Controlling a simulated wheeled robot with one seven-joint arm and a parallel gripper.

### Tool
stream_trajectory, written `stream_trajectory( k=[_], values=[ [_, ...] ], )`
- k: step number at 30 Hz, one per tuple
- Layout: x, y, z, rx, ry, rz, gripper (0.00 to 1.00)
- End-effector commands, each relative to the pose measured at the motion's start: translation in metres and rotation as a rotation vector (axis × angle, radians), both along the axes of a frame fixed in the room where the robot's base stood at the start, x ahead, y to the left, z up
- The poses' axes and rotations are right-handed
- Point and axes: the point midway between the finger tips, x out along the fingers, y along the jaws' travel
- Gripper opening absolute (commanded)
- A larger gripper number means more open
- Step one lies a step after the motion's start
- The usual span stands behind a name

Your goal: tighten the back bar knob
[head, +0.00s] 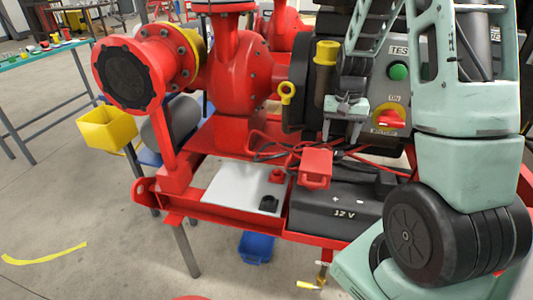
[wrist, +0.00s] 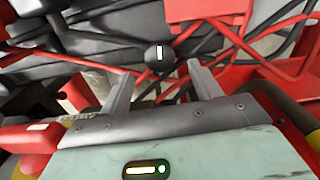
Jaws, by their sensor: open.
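A round black knob (wrist: 158,55) with a white mark on top shows in the wrist view, just beyond and between my fingertips. I take it for the back bar knob; I cannot make it out in the head view. My gripper (wrist: 160,73) is open, one finger on each side of the knob's line, and nothing is between them. In the head view my gripper (head: 345,108) hangs above the back of the black 12 V battery (head: 335,208). Whether the fingers touch the knob cannot be told.
Red and black cables (wrist: 240,45) cross around the knob. A red terminal cover (head: 316,167) is at the battery's back left. The control panel with a green button (head: 398,71) and red switch (head: 391,118) stands behind. A red pump (head: 240,80) is to the left.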

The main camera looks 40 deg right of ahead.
Motion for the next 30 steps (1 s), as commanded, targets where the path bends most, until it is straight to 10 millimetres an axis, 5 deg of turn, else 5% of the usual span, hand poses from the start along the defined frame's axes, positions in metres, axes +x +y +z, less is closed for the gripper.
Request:
stream_trajectory(
  k=[3, 30],
  values=[
    [0.001, 0.000, 0.025, -0.003, -0.004, 0.003, 0.63],
    [-0.008, 0.169, 0.051, -0.057, -0.140, 0.542, 0.63]
  ],
)
